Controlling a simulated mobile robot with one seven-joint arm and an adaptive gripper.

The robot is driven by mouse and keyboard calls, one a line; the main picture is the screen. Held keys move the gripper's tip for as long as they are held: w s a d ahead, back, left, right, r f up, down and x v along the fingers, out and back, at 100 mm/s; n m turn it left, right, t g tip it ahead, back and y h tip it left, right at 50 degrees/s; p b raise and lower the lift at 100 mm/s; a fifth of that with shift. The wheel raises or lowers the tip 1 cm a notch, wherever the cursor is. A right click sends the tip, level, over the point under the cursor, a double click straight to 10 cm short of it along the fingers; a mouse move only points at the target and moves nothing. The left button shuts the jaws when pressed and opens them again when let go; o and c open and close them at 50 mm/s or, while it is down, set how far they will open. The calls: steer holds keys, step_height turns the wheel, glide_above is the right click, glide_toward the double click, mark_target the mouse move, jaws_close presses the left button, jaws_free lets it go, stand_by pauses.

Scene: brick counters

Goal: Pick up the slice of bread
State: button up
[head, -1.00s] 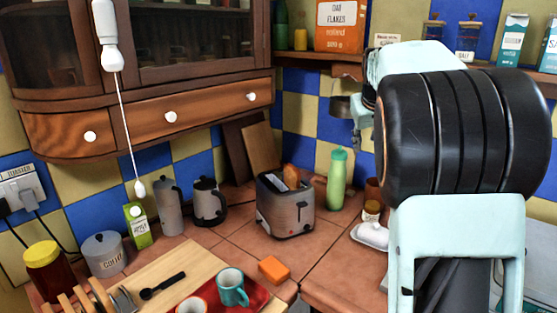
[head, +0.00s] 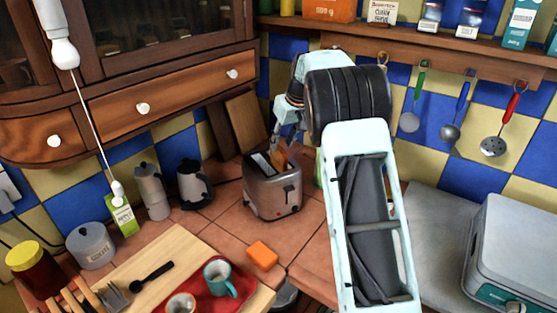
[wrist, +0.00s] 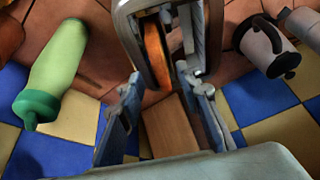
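The slice of bread (head: 282,157) stands upright in a slot of the grey metal toaster (head: 272,194), with its brown top sticking out. The wrist view shows the bread (wrist: 155,48) edge-on in the toaster's (wrist: 129,32) slot. My gripper (wrist: 160,76) is open and empty. Its fingers point at the toaster, and the bread's near end lies between the lines of the two fingertips. In the head view my gripper (head: 275,143) is close above the back of the toaster. I cannot tell whether a finger touches the bread.
A green bottle (wrist: 58,72) stands beside the toaster; a kettle (head: 194,184) and moka pot (head: 151,190) stand on its other side. A wooden board (head: 246,122) leans behind it. An orange block (head: 263,255) lies in front. Utensils hang from the rail at right.

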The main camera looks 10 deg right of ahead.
mark_target(279, 147)
steer(key=p+x, duration=0.1)
steer(key=x, duration=0.3)
steer(key=shift+w+a+f, duration=0.1)
steer(key=shift+w+f, duration=0.1)
steer(key=shift+w, duration=0.1)
jaws_close()
